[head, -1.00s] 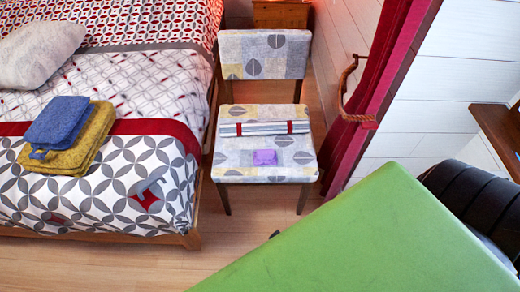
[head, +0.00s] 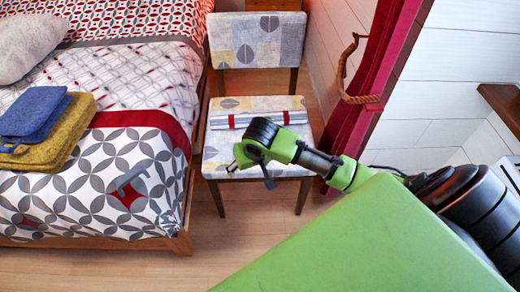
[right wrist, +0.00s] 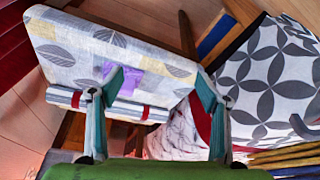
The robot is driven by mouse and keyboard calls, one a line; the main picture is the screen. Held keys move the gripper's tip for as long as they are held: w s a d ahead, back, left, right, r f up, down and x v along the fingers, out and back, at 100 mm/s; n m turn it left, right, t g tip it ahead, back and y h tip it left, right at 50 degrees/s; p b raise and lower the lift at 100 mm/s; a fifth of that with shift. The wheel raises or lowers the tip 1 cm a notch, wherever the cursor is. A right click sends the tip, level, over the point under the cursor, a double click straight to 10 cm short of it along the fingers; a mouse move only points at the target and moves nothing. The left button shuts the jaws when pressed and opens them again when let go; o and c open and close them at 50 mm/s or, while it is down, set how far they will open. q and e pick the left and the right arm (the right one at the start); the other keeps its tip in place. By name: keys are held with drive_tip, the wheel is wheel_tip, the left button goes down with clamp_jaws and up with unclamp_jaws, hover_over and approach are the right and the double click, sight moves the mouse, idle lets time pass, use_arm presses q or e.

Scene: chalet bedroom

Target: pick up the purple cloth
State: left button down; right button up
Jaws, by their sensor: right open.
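The purple cloth (right wrist: 131,82) lies on the patterned chair seat (right wrist: 75,45) and shows in the right wrist view, partly covered by one finger. In the head view it is hidden behind my right gripper (head: 252,172). My right gripper is over the front of the chair seat (head: 215,150). Its two teal fingers are spread wide in the right wrist view (right wrist: 159,80), with nothing held between them. The cloth appears beyond the fingertips, closer to the left finger; I cannot tell the exact gap. My left gripper is not in view.
A striped rolled cloth with red bands (head: 222,121) lies across the seat behind the gripper. The chair backrest (head: 258,40) rises behind it. The bed (head: 75,205) with folded blue (head: 35,112) and yellow (head: 72,130) cloths is left. A red curtain (head: 362,95) hangs right.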

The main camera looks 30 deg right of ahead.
drive_tip(key=w+d+r+m+h, duration=0.1)
drive_tip(key=w+d+r+m, duration=0.25)
drive_tip(key=w+d, duration=0.4)
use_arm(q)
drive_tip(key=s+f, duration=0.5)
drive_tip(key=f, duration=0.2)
use_arm(e)
drive_tip(key=d+f, duration=0.1)
drive_tip(key=f, duration=0.1)
drive_tip(key=w+d+f+b, duration=0.1)
drive_tip(key=f, duration=0.1)
drive_tip(key=d+f+b, duration=0.1)
drive_tip(key=f, duration=0.1)
drive_tip(key=shift+w+f, duration=0.2)
drive_tip(key=shift+f, duration=0.05)
drive_tip(key=b+x, duration=0.2)
drive_tip(key=x, duration=0.3)
drive_tip(key=shift+w+d, duration=0.15)
drive_tip(key=shift+w, duration=0.1)
drive_tip(key=shift+w+f, duration=0.1)
drive_tip(key=shift+f, duration=0.2)
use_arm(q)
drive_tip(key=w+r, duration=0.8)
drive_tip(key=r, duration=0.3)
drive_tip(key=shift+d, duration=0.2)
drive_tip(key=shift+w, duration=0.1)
use_arm(e)
drive_tip(key=shift+c, duration=0.3)
drive_tip(key=c, duration=1.1)
